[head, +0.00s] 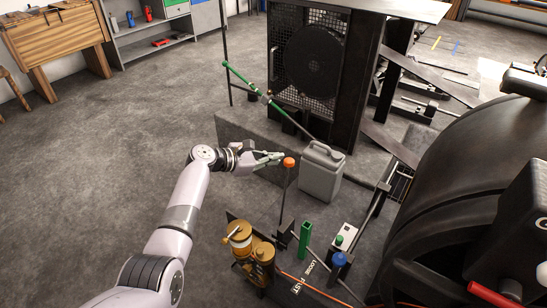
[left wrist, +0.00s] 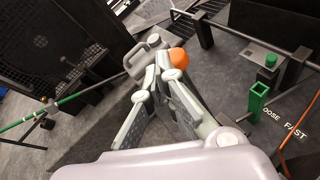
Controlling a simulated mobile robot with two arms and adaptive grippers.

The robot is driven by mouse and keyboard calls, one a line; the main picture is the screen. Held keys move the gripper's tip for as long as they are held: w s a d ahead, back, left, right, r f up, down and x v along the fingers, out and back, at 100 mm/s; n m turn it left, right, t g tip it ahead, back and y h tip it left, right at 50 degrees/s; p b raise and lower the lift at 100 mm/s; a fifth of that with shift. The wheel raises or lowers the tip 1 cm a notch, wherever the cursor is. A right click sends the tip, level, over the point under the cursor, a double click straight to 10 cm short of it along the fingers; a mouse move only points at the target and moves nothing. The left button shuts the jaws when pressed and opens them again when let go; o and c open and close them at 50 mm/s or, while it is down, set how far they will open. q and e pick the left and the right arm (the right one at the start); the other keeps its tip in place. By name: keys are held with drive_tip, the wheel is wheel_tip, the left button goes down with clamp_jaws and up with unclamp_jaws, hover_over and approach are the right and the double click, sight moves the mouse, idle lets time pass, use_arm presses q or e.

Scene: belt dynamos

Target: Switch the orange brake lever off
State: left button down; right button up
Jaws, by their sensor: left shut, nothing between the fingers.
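The orange brake lever is a thin dark rod with an orange knob (head: 289,162) on top. It stands nearly upright from a base beside the LOOSE and FAST lettering. My left gripper (head: 279,157) is shut and empty, with its fingertips just left of the knob in the head view. In the left wrist view the knob (left wrist: 179,56) shows just beyond and right of the closed fingertips (left wrist: 163,64). I cannot tell whether they touch it. The rod is hidden behind the fingers there. My right gripper is not in view.
A grey jerrycan (head: 321,175) stands close behind the knob. A green-handled lever (head: 245,80) slants behind it. Brass cups (head: 240,238), a green post (head: 304,238) and a blue knob (head: 339,259) surround the lever's base. A large dark wheel (head: 450,200) stands right. The floor at left is free.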

use_arm(q)
drive_tip(key=v, duration=0.7)
drive_tip(key=shift+s+a, duration=0.25)
drive_tip(key=shift+a, duration=0.05)
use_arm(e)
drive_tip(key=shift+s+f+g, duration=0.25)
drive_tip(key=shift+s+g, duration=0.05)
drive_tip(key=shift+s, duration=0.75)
use_arm(q)
drive_tip(key=shift+r, duration=0.2)
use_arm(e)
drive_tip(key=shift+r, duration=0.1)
